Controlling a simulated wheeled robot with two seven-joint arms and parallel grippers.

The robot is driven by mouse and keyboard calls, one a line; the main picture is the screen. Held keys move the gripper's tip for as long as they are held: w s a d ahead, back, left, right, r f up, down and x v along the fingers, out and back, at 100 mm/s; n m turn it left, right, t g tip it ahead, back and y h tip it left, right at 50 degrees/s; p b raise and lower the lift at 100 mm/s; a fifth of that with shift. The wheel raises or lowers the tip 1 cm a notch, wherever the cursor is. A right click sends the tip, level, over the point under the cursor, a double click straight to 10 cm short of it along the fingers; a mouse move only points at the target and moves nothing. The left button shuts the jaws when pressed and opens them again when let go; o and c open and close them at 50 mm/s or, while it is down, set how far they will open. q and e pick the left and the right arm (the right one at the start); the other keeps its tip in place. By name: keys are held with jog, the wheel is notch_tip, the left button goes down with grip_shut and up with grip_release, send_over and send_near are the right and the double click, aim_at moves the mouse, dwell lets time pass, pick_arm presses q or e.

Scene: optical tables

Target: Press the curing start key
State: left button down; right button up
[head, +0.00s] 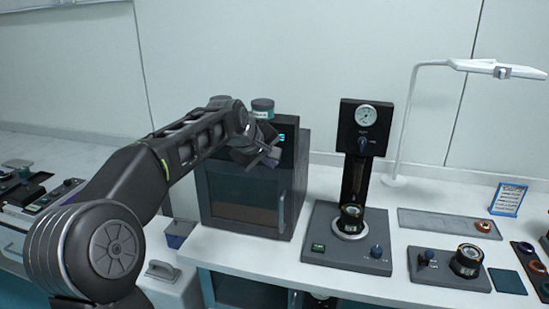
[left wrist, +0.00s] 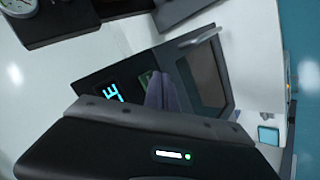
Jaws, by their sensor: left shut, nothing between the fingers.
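The curing oven (head: 301,190) is a dark box with a windowed door, standing on the white bench in the head view. Its lit cyan display (left wrist: 115,92) shows in the left wrist view on the dark control panel. A small greenish patch (left wrist: 146,79), perhaps the start key, sits beside the display, partly hidden by my fingers. My left gripper (head: 270,158) is shut and empty, in front of the oven's upper part. Its fingers (left wrist: 160,92) point at the panel in the left wrist view; I cannot tell if they touch it. My right gripper is not in view.
A round tin (head: 262,107) stands on the oven. Right of it is a gauge press (head: 366,130) on a dark base, then a small control box (head: 428,278), a grey tray (head: 430,219) and a white lamp (head: 400,125). The oven door handle (head: 282,212) sticks out.

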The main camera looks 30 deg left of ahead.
pick_arm(q)
jog(key=shift+w+a, duration=0.15)
jog(key=shift+w, duration=0.15)
jog(key=shift+s, duration=0.1)
dwell(0.5)
jog(key=shift+s+d+b, duration=0.35)
jog(key=shift+s+b, duration=0.05)
jog(key=shift+s, duration=0.3)
jog(key=s+b, duration=0.1)
jog(key=s+d+b, duration=0.1)
jog(key=s, duration=0.1)
jog(key=s+b, duration=0.1)
jog(key=shift+s+d, duration=0.3)
jog(key=shift+s, duration=0.05)
dwell(0.8)
